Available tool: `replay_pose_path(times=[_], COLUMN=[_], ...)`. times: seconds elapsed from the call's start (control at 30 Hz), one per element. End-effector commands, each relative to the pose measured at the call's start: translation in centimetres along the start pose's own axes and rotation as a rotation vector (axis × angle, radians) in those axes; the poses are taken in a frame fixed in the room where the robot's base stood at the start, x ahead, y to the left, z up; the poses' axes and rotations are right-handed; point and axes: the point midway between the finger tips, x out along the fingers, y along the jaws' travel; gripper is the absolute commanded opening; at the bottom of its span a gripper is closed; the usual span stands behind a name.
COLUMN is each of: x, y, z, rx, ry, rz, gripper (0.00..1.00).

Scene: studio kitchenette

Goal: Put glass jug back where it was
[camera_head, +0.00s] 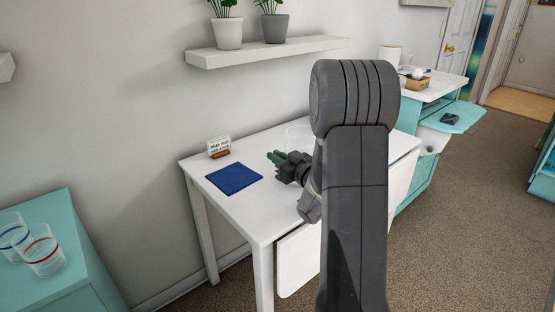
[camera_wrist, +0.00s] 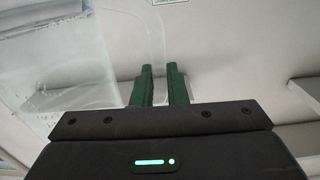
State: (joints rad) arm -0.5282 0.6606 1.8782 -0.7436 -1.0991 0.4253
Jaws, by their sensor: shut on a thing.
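The clear glass jug (camera_wrist: 68,70) fills the left of the wrist view, with its thin handle (camera_wrist: 163,40) running down to my fingers. In the head view the jug (camera_head: 298,133) is only a faint outline above the white table, partly behind my arm. My gripper (camera_head: 275,157) has dark green fingers and is over the table, to the right of the blue mat. In the wrist view my gripper (camera_wrist: 159,82) is shut on the jug's handle. I cannot tell whether the jug's base touches the table.
The blue mat (camera_head: 234,178) lies bare on the white table (camera_head: 250,217), with a small sign (camera_head: 219,147) behind it. A shelf (camera_head: 265,52) with two potted plants hangs above. Glasses (camera_head: 42,256) stand on a teal cabinet at left. A counter (camera_head: 440,88) stands at right.

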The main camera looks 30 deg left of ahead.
Motion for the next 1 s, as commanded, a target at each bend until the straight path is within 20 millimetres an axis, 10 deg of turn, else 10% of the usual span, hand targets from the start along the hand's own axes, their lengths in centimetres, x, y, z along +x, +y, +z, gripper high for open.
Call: replay_pose_path(times=[0.33,0.47,1.0], x=[0.1,0.0,-2.9], y=[0.0,0.0,0.1], z=[0.1,0.1,-0.1], rx=[-0.005,-0.001,0.000], ry=[0.007,0.002,0.002], rz=[-0.001,0.000,0.003], gripper=[0.00,0.35,0.35])
